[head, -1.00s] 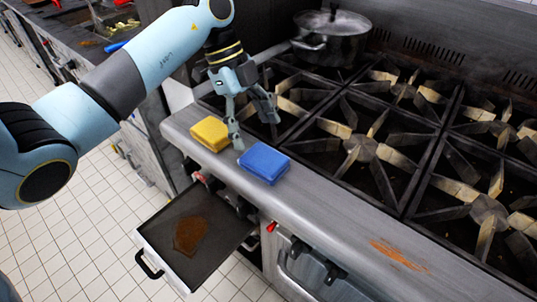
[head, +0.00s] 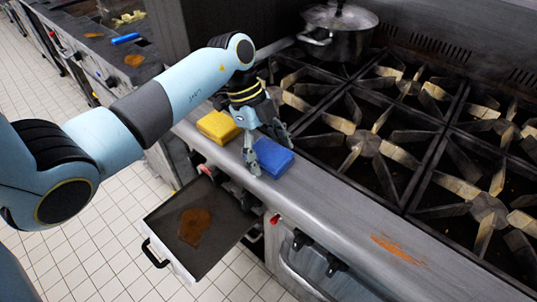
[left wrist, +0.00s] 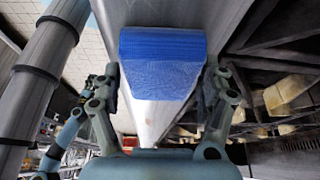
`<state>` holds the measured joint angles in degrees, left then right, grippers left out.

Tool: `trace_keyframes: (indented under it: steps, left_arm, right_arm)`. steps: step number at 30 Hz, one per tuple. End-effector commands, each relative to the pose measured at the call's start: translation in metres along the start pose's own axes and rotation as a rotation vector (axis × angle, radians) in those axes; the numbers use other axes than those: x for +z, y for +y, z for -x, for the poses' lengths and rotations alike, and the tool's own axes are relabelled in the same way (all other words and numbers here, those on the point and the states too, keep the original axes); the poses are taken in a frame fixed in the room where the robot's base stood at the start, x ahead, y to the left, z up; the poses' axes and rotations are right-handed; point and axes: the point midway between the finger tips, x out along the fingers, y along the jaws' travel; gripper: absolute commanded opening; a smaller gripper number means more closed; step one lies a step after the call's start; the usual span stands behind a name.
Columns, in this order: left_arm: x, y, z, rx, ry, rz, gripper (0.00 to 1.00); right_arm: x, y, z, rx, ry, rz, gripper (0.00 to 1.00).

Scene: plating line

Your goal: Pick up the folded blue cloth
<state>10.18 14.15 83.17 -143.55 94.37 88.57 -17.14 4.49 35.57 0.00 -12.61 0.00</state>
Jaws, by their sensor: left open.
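The folded blue cloth (head: 271,158) lies on the stove's steel front ledge (head: 330,205), right of a yellow folded cloth (head: 218,126). My left gripper (head: 270,158) is open and low over the blue cloth, with one finger at its front-left side and the other at its far side. In the left wrist view the blue cloth (left wrist: 162,62) sits ahead between the two open fingers. Whether the fingers touch it I cannot tell. My right gripper is not seen in the head view.
Black burner grates (head: 366,143) fill the stovetop behind the ledge. A lidded pot (head: 338,38) stands at the back. An open drawer tray (head: 170,228) with a brown stain juts out below the ledge. An orange spill (head: 397,250) marks the ledge at right.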

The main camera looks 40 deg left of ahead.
Motion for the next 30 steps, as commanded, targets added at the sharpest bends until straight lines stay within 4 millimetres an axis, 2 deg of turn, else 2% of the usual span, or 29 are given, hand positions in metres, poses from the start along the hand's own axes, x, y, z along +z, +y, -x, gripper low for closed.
trace_keyframes:
  steps: [6,15,17,26,30]
  left_arm:
    - [0.0008,-0.0002,-0.0020,-0.001,0.000,0.000,0.77]
    - [0.0010,0.0006,-0.0024,0.002,0.000,0.001,0.38]
    - [0.0011,0.0008,-0.0025,0.002,0.000,0.001,0.32]
    - [0.0012,0.0014,-0.0025,0.004,0.000,0.002,0.32]
    - [-0.0012,0.0005,0.0040,0.001,0.000,0.001,0.32]
  right_arm:
    - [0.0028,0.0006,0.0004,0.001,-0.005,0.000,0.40]
    - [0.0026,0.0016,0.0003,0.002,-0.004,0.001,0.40]
    - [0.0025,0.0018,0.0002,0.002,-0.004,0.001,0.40]
    - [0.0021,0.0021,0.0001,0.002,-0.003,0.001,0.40]
    - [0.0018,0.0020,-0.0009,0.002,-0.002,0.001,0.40]
